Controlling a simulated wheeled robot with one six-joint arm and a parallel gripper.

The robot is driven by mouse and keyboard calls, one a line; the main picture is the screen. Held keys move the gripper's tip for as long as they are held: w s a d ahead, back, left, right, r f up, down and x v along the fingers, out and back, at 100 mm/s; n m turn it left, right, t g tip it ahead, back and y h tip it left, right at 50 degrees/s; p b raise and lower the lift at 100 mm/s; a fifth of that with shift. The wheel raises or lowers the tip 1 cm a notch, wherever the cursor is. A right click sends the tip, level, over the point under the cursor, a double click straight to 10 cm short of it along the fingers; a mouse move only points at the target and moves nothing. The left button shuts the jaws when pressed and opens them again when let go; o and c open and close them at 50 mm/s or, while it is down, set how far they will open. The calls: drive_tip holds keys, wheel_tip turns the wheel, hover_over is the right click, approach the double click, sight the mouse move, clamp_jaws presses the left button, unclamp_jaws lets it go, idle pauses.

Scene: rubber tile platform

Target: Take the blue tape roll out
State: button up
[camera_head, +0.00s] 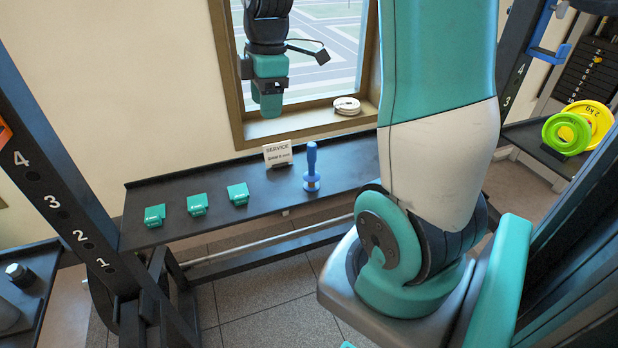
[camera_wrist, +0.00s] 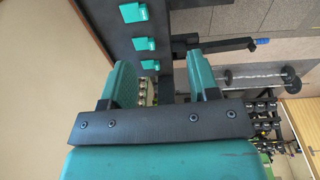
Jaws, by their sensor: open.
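I cannot make out a blue tape roll in either view. The nearest blue thing is an upright blue handle-shaped object (camera_head: 311,168) with a wide base, standing on the black shelf (camera_head: 258,206). My gripper (camera_head: 270,108) hangs in front of the window, above the shelf and up to the left of the blue object, touching nothing. In the wrist view its two teal fingers (camera_wrist: 161,75) are spread apart with nothing between them. The blue object cannot be clearly told in the wrist view.
Three teal blocks (camera_head: 197,204) lie in a row on the left of the shelf. A white SERVICE sign (camera_head: 278,154) stands behind the blue object. White discs (camera_head: 346,106) lie on the window sill. Black rack posts (camera_head: 65,190) stand left. Green and yellow plates (camera_head: 567,134) stand right.

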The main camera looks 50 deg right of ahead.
drive_tip(key=n, duration=0.2)
hover_over(313, 144)
wheel_tip(313, 144, down, 2)
drive_tip(key=shift+g+h, duration=0.3)
drive_tip(key=shift+g, duration=0.1)
wheel_tip(313, 144, down, 11)
drive_tip(key=shift+d+f+p, duration=0.15)
drive_tip(key=shift+f+p, duration=0.05)
drive_tip(key=shift+p, duration=0.35)
drive_tip(key=shift+w+f+p, duration=0.1)
drive_tip(key=shift+f+p, duration=0.55)
drive_tip(key=shift+f, duration=2.3)
clamp_jaws()
